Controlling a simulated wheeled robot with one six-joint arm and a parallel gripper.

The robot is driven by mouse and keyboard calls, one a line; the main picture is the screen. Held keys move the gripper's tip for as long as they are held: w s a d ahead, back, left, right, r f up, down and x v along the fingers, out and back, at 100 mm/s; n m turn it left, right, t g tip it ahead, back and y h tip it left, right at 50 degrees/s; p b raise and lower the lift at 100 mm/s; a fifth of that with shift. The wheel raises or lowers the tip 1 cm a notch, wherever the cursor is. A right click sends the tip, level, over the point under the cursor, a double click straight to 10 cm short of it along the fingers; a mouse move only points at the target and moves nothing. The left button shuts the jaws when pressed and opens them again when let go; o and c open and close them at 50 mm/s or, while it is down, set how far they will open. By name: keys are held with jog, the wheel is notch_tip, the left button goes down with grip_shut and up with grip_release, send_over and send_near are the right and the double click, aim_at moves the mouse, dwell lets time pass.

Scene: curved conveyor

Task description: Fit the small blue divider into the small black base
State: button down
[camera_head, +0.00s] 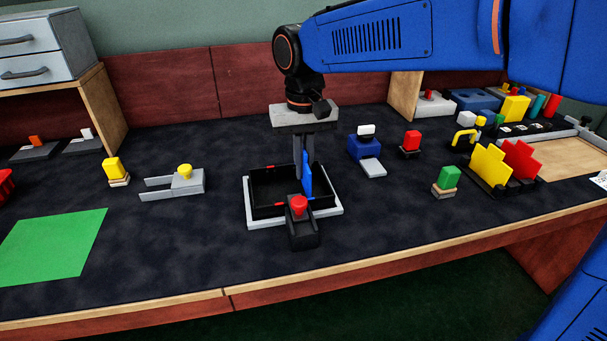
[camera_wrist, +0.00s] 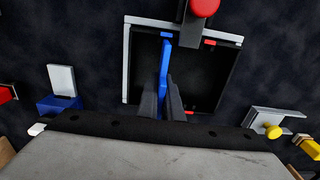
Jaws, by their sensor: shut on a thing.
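My gripper (camera_head: 305,165) is shut on the small blue divider (camera_head: 307,177), a thin upright blue plate. The small black base (camera_head: 268,210) is a shallow open box with a light grey rim, in the middle of the table. The divider stands over the base, toward its right side in the head view; I cannot tell whether its lower edge touches the floor. In the wrist view the divider (camera_wrist: 166,62) runs from between the fingers (camera_wrist: 168,95) toward a blue mark at the far wall of the base (camera_wrist: 215,85). Red marks also show on the walls.
A black clamp with a red knob (camera_head: 299,206) stands at the base's front edge. A grey fork-shaped piece with a yellow knob (camera_head: 185,172) lies left. A blue block (camera_head: 364,148) and a red-topped piece (camera_head: 411,140) stand right. Table front left of the base is clear, beside a green mat (camera_head: 55,245).

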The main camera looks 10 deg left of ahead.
jog(key=shift+f, duration=1.25)
jog(key=shift+f, duration=0.15)
jog(key=c, duration=1.9)
grip_release()
notch_tip(320, 180, up, 12)
jog(key=shift+r, duration=0.15)
jog(key=shift+d, duration=0.1)
